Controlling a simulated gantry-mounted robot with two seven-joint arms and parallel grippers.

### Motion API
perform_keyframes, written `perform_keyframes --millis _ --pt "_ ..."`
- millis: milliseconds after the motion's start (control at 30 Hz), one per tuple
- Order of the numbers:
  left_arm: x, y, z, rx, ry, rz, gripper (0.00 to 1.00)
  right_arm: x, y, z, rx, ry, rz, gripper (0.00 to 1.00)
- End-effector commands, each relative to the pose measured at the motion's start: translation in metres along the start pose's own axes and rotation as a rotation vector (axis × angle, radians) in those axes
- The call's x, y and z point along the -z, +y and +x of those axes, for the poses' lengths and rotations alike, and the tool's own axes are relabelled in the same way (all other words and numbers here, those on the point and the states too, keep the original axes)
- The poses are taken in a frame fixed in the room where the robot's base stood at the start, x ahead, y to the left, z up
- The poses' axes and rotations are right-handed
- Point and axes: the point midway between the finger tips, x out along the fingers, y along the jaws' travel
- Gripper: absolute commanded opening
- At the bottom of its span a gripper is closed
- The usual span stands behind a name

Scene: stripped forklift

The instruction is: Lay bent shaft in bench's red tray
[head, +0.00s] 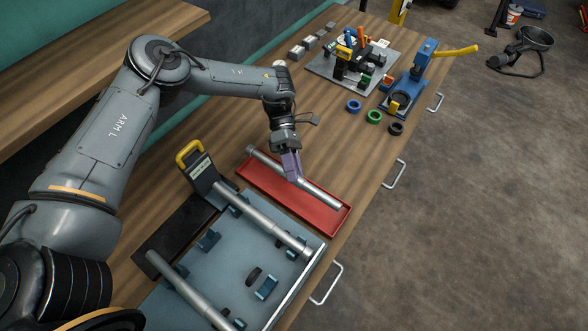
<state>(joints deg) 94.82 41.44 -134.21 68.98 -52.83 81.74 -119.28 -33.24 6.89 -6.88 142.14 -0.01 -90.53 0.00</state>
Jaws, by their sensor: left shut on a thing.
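My left gripper (292,176) points down over the red tray (265,185) on the wooden bench. It is shut on a grey metal shaft (322,194) near the shaft's middle. The shaft lies lengthwise within the tray's outline, at or just above its floor; I cannot tell whether it touches. Its far end (262,155) is near the tray's far left corner and its near end is by the right end wall. Any bend in it is too slight to make out. The purple fingers hide the gripped part. My right gripper is not in view.
A blue-grey fixture plate (222,262) with two more shafts (262,222) (185,288) lies left of the tray. A yellow-handled black block (201,178) stands beside it. Coloured rings (374,117), a blue press (420,65) and a parts board (325,62) are at the far end.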

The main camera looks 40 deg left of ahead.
Motion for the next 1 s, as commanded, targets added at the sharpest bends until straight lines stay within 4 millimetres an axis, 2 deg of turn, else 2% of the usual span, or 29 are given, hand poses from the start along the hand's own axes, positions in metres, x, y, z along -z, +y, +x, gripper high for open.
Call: perform_keyframes --millis 33,533,1000 --pt "0.001 0.005 0.003 0.002 -0.002 0.002 0.00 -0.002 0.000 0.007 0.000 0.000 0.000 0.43" --pt "0.018 0.035 0.019 0.002 -0.002 0.002 0.00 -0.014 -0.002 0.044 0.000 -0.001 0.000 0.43" --pt "0.022 0.044 0.024 0.002 -0.002 0.001 0.00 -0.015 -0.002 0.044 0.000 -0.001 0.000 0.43"
